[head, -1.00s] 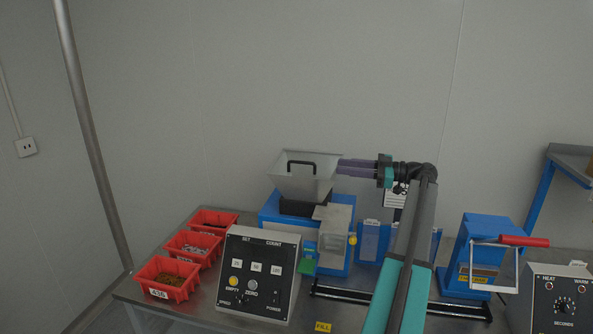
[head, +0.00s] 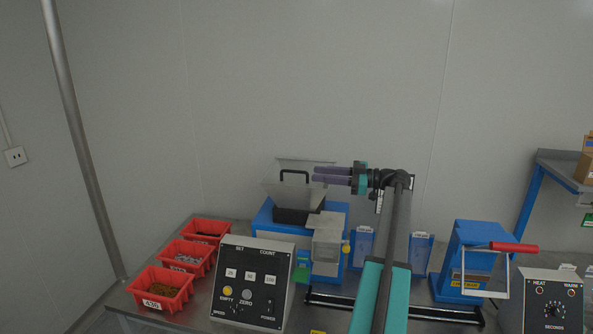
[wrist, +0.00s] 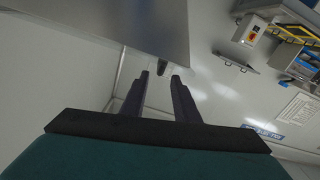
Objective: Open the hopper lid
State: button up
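The grey hopper (head: 292,195) stands on a blue machine, and a black handle (head: 295,172) stands up at its lid (head: 312,164). I cannot tell clearly whether the lid is fully down. My gripper (head: 315,174) reaches in from the right, its purple fingers level with the handle and just right of it. In the wrist view my gripper (wrist: 161,75) has its fingers apart, with a small dark piece (wrist: 162,68), perhaps the handle, just beyond the tips. A grey metal panel (wrist: 130,25) fills the upper left there.
Several red bins (head: 165,290) of parts stand at the left, beside a control box (head: 250,280). A blue press (head: 470,260) with a red-handled lever and a heat box (head: 550,300) stand at the right. The wall space above the hopper is clear.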

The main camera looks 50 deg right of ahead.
aim_at(304, 172)
jog(key=shift+p+x, duration=1.5)
jog(key=shift+x, duration=2.85)
jog(key=shift+s, duration=0.1)
grip_shut()
